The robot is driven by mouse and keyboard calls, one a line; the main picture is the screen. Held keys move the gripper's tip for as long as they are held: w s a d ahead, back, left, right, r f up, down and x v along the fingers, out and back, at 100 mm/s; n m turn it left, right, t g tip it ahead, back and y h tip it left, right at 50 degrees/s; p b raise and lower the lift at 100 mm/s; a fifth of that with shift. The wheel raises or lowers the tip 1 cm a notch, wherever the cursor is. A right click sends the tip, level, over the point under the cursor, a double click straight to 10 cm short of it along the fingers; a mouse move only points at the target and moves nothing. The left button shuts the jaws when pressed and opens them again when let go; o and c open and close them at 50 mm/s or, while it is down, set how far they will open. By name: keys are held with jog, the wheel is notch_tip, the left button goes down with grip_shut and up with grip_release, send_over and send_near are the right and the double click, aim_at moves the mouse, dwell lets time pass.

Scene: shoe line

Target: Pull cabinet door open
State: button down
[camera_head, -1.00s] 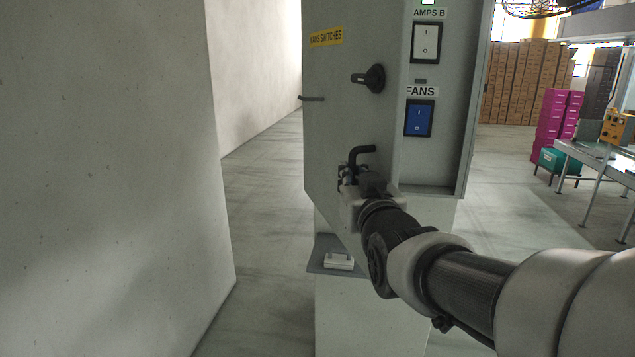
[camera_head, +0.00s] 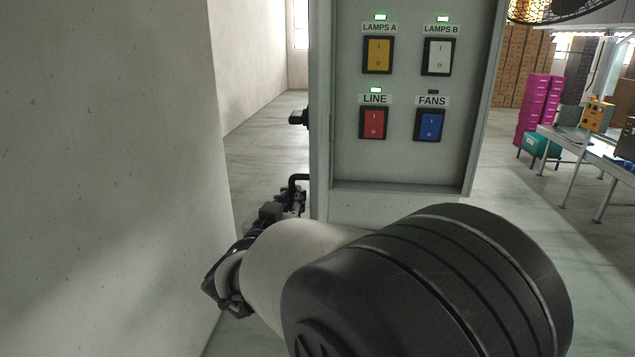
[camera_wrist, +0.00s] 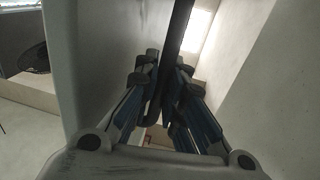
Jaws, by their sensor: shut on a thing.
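The grey cabinet (camera_head: 402,186) stands open in the head view, its inside panel of switches in full sight. The cabinet door (camera_head: 320,110) is swung out and seen almost edge-on at the left of the opening. Its black rotary knob (camera_head: 298,117) sticks out to the left. The black door handle (camera_head: 298,179) shows below the knob. My gripper (camera_head: 294,196) is shut on the handle, partly hidden behind my arm. In the wrist view the handle (camera_wrist: 178,35) runs as a dark bar between my fingers (camera_wrist: 165,78).
A large pale wall (camera_head: 110,180) stands close on the left, near my wrist. Inside the cabinet are yellow, white, red (camera_head: 373,123) and blue switches. A metal table (camera_head: 590,155) and magenta boxes (camera_head: 537,105) stand far right. Floor shows between wall and cabinet.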

jog(key=shift+w+a+f+m+h+p, duration=0.1)
jog(key=shift+a+m+h+p, duration=0.1)
jog(key=shift+a+p, duration=0.35)
jog(key=shift+w+a+m+h+p, duration=0.1)
jog(key=shift+w+a+h+p, duration=0.1)
jog(key=shift+a, duration=0.55)
jog(key=shift+w+a+f+m+h+p, duration=0.1)
jog(key=shift+a+h+p, duration=0.1)
jog(key=shift+a+p, duration=0.35)
jog(key=shift+a, duration=0.1)
jog(key=c, duration=1.9)
grip_release()
jog(key=shift+s+a+r, duration=0.1)
jog(key=shift+s+r, duration=0.05)
jog(key=shift+s, duration=0.05)
jog(key=shift+w, duration=0.1)
jog(key=v, duration=1.2)
jog(key=shift+r, duration=0.2)
